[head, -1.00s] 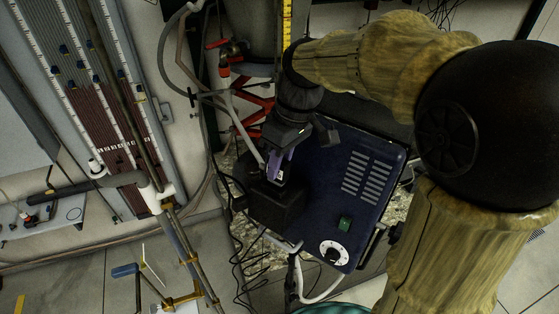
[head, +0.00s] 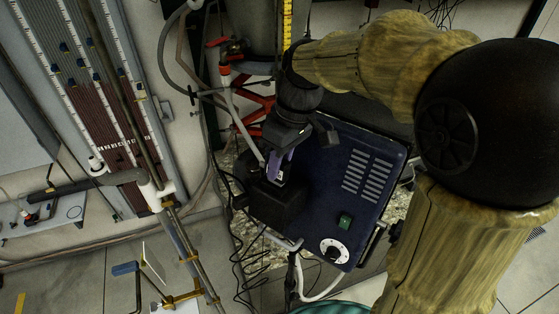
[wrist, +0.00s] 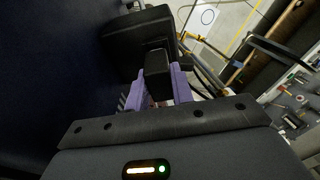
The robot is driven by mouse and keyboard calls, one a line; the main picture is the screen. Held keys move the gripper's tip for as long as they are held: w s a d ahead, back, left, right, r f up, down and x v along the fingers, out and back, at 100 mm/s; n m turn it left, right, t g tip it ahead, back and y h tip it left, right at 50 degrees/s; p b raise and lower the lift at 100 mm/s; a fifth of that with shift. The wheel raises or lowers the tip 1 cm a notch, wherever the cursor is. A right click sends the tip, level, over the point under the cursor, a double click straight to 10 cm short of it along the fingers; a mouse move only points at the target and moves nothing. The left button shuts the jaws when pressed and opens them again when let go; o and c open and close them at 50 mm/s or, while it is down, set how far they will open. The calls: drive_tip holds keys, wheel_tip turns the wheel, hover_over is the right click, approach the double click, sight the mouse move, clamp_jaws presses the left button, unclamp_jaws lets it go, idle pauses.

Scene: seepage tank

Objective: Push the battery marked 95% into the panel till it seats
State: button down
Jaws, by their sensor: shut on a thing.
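My gripper (head: 279,166) has purple fingers. It is shut on a dark block, the battery (wrist: 157,76), in the wrist view. In the head view a small pale patch shows between the fingers, too small to read, and no 95% mark is legible. The fingers and battery are at the top of a black box (head: 276,208) on the left side of the blue panel (head: 322,205). The black box also shows beyond the battery in the wrist view (wrist: 128,42). I cannot tell how deep the battery sits, as the fingers and box hide its far end.
The blue panel carries a vent grille (head: 368,174), a green switch (head: 345,221) and a white dial (head: 334,251). Black cables hang to the left of the box. A red stand (head: 255,110) and pipes stand close behind my gripper.

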drive_tip(key=shift+f, duration=0.3)
idle(0.5)
drive_tip(key=c, duration=1.1)
unclamp_jaws()
drive_tip(key=shift+r, duration=0.1)
drive_tip(key=b+v, duration=0.2)
drive_tip(key=v, duration=1.5)
drive_tip(key=shift+r+b, duration=0.1)
drive_tip(key=shift+b, duration=0.25)
